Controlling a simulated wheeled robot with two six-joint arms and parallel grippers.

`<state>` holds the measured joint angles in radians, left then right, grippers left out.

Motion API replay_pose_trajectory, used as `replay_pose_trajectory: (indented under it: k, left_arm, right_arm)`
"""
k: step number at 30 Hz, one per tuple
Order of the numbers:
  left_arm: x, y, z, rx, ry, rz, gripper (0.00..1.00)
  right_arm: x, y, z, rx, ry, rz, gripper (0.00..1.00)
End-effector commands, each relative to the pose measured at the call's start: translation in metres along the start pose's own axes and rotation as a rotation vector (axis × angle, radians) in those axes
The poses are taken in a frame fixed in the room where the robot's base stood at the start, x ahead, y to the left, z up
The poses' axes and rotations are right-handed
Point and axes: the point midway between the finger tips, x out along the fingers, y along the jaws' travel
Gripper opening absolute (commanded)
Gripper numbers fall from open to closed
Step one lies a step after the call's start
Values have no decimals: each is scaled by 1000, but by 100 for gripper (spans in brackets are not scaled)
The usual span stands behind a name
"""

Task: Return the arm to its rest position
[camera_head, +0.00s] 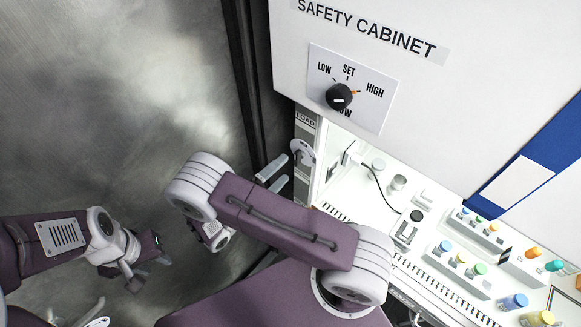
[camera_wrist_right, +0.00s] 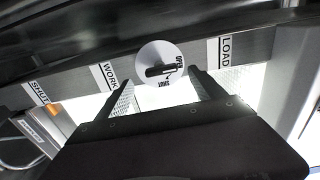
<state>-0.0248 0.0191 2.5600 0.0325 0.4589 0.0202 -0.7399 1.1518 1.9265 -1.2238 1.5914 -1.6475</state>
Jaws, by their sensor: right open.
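My right arm reaches across the middle of the head view, its purple link folded at a white elbow joint. My right gripper (camera_head: 281,170) shows partly behind that arm, with its grey fingers pointing at a round white dial (camera_head: 303,152) on the cabinet's edge. In the right wrist view, the right gripper (camera_wrist_right: 160,84) is open and empty. The dial (camera_wrist_right: 155,55), with a black handle, lies ahead between its fingertips and looks apart from them. My left gripper (camera_head: 149,263) is at the lower left, away from the cabinet; its finger gap is unclear.
The safety cabinet (camera_head: 450,100) fills the right, with a black knob (camera_head: 339,96) on its front. Its lit interior holds several racks with coloured caps (camera_head: 459,265). The wrist view shows a strip labelled SHUT, WORK and LOAD (camera_wrist_right: 226,50). Bare metallic floor (camera_head: 110,110) lies left.

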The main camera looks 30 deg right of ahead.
Motion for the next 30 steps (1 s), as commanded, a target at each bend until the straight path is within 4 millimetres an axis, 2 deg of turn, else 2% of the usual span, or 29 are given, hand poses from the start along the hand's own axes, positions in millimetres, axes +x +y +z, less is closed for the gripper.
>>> replay_pose_trajectory:
  k: [1, 7, 23, 26, 29, 30]
  left_arm:
    - [11, 0, 1, 0, 0, 0, 36]
    - [18, 0, 2, 0, 0, 0, 36]
    - [17, 0, 2, 0, 0, 0, 36]
    - [31, -1, 3, 0, 0, 0, 36]
    - [61, -1, 6, 0, 0, 0, 36]
    - [75, -2, 8, 0, 0, 0, 36]
  right_arm:
    - [-11, 6, 1, 5, -4, 2, 78]
    - [-34, 2, 0, 1, -1, 2, 78]
    - [-34, 1, -1, 6, 7, 5, 78]
    - [-20, 16, -21, 135, 124, 91, 78]
    - [-4, 56, -76, 530, 478, 268, 78]
    - [-6, 76, -99, 752, 678, 321, 78]
